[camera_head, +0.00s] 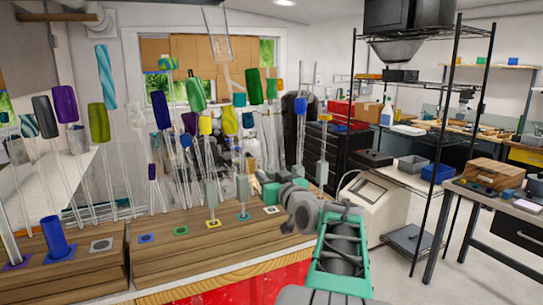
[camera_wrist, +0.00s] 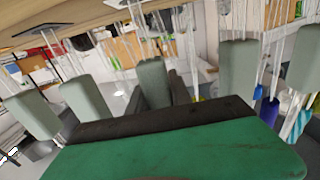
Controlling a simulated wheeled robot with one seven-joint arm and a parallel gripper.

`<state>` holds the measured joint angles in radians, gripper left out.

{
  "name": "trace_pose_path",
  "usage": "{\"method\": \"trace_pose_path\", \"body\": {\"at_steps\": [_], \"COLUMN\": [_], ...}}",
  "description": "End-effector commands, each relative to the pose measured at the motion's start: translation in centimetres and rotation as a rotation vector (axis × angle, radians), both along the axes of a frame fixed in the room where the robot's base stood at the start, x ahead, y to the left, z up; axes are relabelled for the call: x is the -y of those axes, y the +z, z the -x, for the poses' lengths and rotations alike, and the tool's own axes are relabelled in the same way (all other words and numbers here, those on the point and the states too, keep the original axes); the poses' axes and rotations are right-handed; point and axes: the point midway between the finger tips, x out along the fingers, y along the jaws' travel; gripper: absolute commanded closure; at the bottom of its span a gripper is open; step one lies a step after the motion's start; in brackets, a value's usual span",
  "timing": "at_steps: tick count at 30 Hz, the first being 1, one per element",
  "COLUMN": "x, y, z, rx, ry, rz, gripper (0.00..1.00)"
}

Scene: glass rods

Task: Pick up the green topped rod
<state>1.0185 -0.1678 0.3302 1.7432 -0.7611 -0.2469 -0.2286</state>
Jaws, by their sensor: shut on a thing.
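Several clear rods with coloured tops stand over the wooden blocks. A dark green top (camera_head: 254,86) is on a rod at the middle of the head view, and its shaft runs down toward my gripper (camera_head: 264,187). Another, brighter green top (camera_head: 195,94) is further left. My gripper is at the right end of the front block. In the wrist view a grey-green sleeve (camera_wrist: 151,82) stands between the dark jaws (camera_wrist: 158,105), which are shut on it. The held rod's top is out of the wrist view, and the lower end is hard to make out.
The wooden block (camera_head: 215,255) carries coloured square markers along its front. Other sleeved rods (camera_head: 211,192) stand close on the left, and more (camera_head: 321,172) to the right. A black wire shelf (camera_head: 440,130) and a beige machine (camera_head: 373,205) are at the right.

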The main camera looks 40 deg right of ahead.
Motion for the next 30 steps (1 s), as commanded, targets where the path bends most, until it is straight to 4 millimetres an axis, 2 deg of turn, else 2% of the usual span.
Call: {"method": "trace_pose_path", "body": {"at_steps": [14, 17, 24, 27, 30], "x": [0.0, 0.0, 0.0, 0.0, 0.0], "y": [0.4, 1.8, 7.5, 9.2, 10.0], "z": [0.0, 0.0, 0.0, 0.0, 0.0], "rx": [0.002, 0.003, 0.003, 0.001, 0.002], "ry": [0.0, 0.001, 0.0, 0.0, 0.0], "rz": [0.002, 0.005, 0.004, 0.002, 0.002], "gripper": [1.0, 1.0, 1.0, 1.0, 1.0]}}
